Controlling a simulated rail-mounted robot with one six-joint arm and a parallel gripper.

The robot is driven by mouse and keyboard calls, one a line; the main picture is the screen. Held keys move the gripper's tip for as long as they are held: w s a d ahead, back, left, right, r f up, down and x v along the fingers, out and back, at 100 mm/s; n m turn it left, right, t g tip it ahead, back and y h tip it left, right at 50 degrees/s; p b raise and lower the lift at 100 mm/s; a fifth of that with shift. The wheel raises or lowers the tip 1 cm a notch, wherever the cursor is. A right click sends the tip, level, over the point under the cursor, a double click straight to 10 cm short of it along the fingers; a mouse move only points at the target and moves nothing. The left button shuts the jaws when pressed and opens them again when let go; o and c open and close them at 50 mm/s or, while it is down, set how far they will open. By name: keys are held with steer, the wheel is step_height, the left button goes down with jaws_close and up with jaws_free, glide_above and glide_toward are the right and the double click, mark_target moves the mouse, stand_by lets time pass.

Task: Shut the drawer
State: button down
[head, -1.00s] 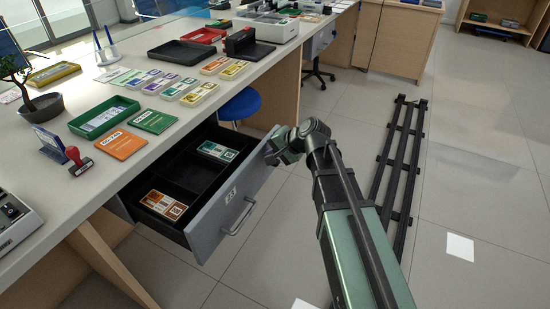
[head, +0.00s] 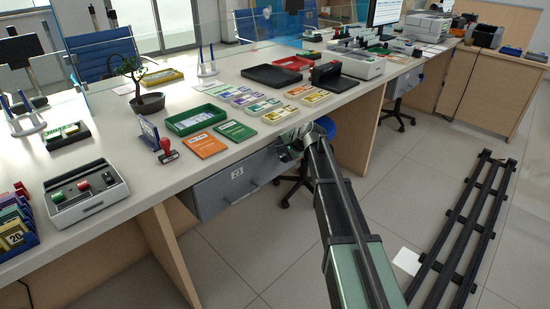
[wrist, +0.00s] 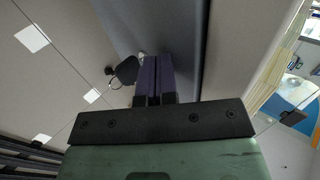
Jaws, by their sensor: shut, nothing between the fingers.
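The grey drawer (head: 238,179), with a number label and a bar handle (head: 241,194) on its front, sits under the counter (head: 150,176). Its inside is out of sight, and its front lies close under the counter edge; I cannot tell whether a small gap remains. My arm reaches to the right end of the drawer front in the head view, where the fingertips are hard to make out. In the wrist view my gripper (wrist: 157,65) is shut and empty, its fingers beside a grey-blue panel (wrist: 187,28) that looks like the drawer front. Contact is unclear.
On the counter stand a green tray (head: 195,119), orange and green cards, a red stamp (head: 168,152) and a banknote machine (head: 86,193). A blue stool (head: 326,126) is behind my arm.

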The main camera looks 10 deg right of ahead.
steer(key=shift+w+a+r, duration=0.1)
steer(key=shift+w+a, duration=0.15)
steer(key=shift+w, duration=0.25)
steer(key=shift+w, duration=0.1)
steer(key=s+d+f+p+v, duration=0.1)
steer(key=s+f+p+v, duration=0.1)
steer(key=p+v, duration=0.8)
steer(key=s+a+f+n+g+h+b, duration=0.2)
steer(key=s+a+n+g+h, duration=0.3)
steer(key=s, duration=1)
steer(key=s+f+n+g+h+b, duration=0.1)
steer(key=s+f+n+g, duration=0.35)
steer(key=s, duration=1.15)
step_height(320, 180, up, 23)
steer(key=w+a+n+t+p, duration=0.1)
steer(key=p, duration=1.8)
steer(key=shift+a+n+t+y+p, duration=0.25)
steer(key=shift+n+t+y+p, duration=0.05)
steer(key=shift+n+t+p, duration=0.05)
